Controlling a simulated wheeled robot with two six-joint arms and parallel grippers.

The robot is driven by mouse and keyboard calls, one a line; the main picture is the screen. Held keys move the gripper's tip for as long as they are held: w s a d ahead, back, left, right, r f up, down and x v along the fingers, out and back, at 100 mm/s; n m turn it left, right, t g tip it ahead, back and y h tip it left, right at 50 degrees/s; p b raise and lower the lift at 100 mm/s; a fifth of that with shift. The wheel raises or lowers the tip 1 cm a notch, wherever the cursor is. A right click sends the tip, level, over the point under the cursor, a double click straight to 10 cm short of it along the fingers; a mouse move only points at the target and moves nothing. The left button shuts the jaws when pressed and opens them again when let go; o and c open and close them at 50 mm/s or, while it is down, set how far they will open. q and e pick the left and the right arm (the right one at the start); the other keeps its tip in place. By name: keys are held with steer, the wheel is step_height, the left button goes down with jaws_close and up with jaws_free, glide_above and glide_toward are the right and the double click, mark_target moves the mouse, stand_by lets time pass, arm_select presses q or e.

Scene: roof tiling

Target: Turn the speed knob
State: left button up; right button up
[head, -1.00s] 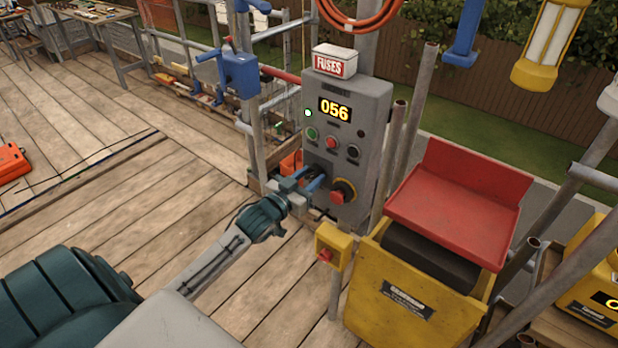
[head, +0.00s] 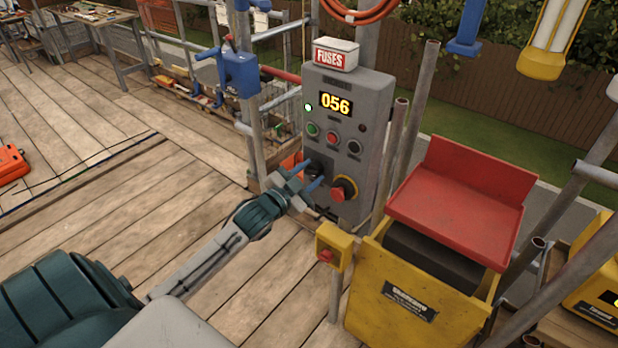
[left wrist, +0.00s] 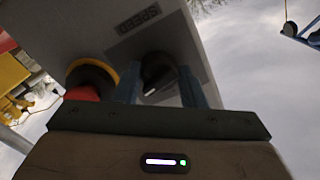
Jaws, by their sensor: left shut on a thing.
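The grey control box (head: 350,115) stands upright on the scaffold, with a lit display (head: 335,104) reading 056. The black speed knob (head: 316,168) is low on its front face, left of a red mushroom button on a yellow ring (head: 343,189). My left gripper (head: 314,176) is at the knob with its blue fingers on either side of it, shut on it. In the left wrist view the knob (left wrist: 158,72) sits between the two fingers, below a label reading SPEED (left wrist: 138,20). The fingers partly hide the knob. My right gripper is not in view.
A white fuse box (head: 335,55) sits on top of the control box. A small yellow switch box (head: 333,245) and a yellow machine with a red tray (head: 460,205) stand at the right. Scaffold poles rise close beside the box. The plank floor at left is mostly clear.

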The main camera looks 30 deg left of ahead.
arm_select(q)
steer(key=shift+m+b, duration=0.35)
steer(key=shift+m, duration=0.85)
steer(key=o, duration=1)
steer(key=shift+s, duration=0.1)
steer(key=s+b, duration=0.2)
steer(key=s, duration=0.8)
steer(key=shift+s+a+b, duration=0.3)
steer(key=shift+a+b, duration=0.1)
steer(key=shift+a, duration=0.05)
